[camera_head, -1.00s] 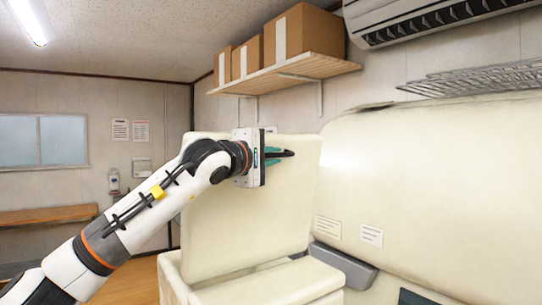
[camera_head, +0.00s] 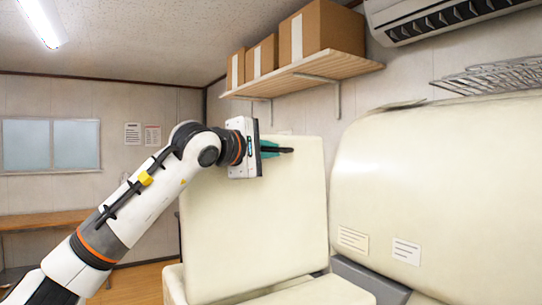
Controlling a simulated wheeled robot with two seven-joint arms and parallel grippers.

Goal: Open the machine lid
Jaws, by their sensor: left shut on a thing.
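The machine lid (camera_head: 260,225) is a cream panel standing almost upright above the cream machine base (camera_head: 318,292) in the head view. My left gripper (camera_head: 276,150) is at the lid's upper part, just below its top edge. Its teal and black fingers point right and it is shut on the lid, though the exact grip point is hard to make out. My left arm covers the lid's upper left corner. My right gripper is not in view.
A large rounded cream machine body (camera_head: 430,190) with paper labels fills the right side. A wooden shelf (camera_head: 310,75) with cardboard boxes (camera_head: 325,35) hangs above the lid. A wire rack (camera_head: 490,78) is at the upper right. A wooden bench (camera_head: 45,220) stands far left.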

